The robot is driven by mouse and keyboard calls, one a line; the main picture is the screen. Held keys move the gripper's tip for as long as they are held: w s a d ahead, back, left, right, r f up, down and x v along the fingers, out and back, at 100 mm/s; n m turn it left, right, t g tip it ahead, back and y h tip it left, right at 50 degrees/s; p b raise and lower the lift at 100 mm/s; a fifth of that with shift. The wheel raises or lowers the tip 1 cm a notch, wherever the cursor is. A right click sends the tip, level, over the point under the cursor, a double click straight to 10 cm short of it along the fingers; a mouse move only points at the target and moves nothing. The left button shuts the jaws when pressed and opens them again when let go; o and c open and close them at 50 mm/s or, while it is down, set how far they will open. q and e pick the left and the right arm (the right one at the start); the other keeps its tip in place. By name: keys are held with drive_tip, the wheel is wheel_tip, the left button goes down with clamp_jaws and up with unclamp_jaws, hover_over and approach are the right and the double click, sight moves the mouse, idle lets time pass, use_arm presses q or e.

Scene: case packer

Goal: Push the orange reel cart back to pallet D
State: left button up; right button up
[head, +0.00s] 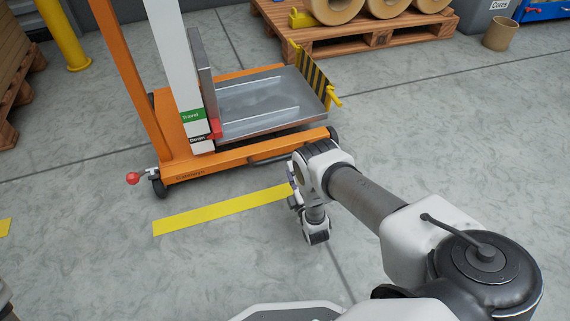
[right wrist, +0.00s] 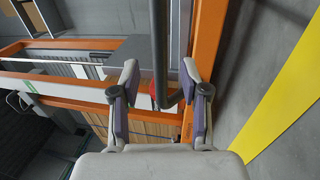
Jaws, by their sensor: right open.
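The orange reel cart (head: 240,162) stands on the floor left of centre in the head view, with a grey tray (head: 258,103) and a tall mast. The fingers look apart from the bar. In the head view, my right wrist mostly hides that gripper beside the cart's near right corner. My left gripper is out of view. No pallet shows a readable D.
A wooden pallet (head: 365,38) with large reels stands behind the cart. Another pallet (head: 18,98) is at the left edge, near a yellow post (head: 64,35). A yellow floor strip (head: 215,212) lies in front of the cart.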

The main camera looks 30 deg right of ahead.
sight(287, 158)
drive_tip(key=b+x, duration=0.2)
drive_tip(key=x, duration=0.3)
drive_tip(key=shift+f, duration=0.15)
drive_tip(key=shift+w+d+r+b, duration=0.15)
drive_tip(key=shift+w+r+b, duration=0.15)
drive_tip(key=shift+w, duration=0.15)
clamp_jaws()
